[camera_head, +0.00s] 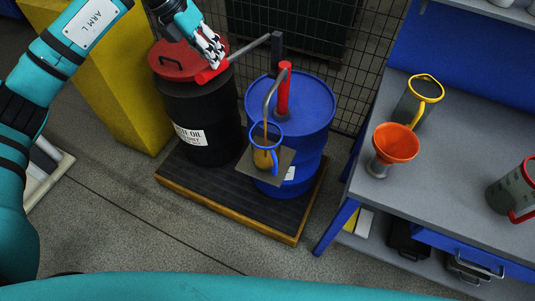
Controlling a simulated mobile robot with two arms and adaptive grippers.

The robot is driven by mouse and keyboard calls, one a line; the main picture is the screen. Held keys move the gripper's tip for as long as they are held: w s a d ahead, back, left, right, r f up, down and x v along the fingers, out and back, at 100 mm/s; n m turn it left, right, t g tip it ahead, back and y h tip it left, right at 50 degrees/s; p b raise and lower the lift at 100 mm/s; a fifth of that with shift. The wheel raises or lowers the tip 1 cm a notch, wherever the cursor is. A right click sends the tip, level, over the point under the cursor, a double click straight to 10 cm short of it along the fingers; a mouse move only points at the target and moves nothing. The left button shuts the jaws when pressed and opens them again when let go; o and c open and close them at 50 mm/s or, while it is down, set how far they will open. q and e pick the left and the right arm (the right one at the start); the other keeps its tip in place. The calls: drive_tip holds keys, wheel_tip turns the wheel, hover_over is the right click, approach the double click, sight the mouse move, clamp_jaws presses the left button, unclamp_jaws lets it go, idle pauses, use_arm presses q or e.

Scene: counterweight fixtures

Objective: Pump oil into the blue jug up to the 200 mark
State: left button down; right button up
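The blue jug (279,142) has a blue rim and handle and stands on a small grey plate (249,167) in front of the blue drum. Amber oil shows in its lower part; the marks are too small to read. The curved grey spout (267,100) of the red pump (284,92) ends over the jug's mouth. The pump's lever (252,48) reaches left to a red grip (211,75). My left gripper (216,62) is at this grip, its fingers close together and seemingly shut on it. My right gripper is out of view.
The blue drum (314,108) and a black waste-oil drum (205,115) stand on a wood-edged pallet (223,207). The grey workbench (447,180) at right holds an orange funnel (396,143), a yellow-rimmed jug (412,103) and a red-handled jug (512,190). A wire fence stands behind.

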use_arm(q)
drive_tip(key=shift+f+b, duration=0.9)
drive_tip(key=shift+f, duration=0.6)
drive_tip(key=shift+f+b, duration=2.25)
drive_tip(key=shift+f, duration=1.05)
wheel_tip(320, 180, up, 12)
drive_tip(key=p, duration=0.7)
drive_tip(key=shift+p, duration=0.35)
drive_tip(key=shift+f, duration=0.15)
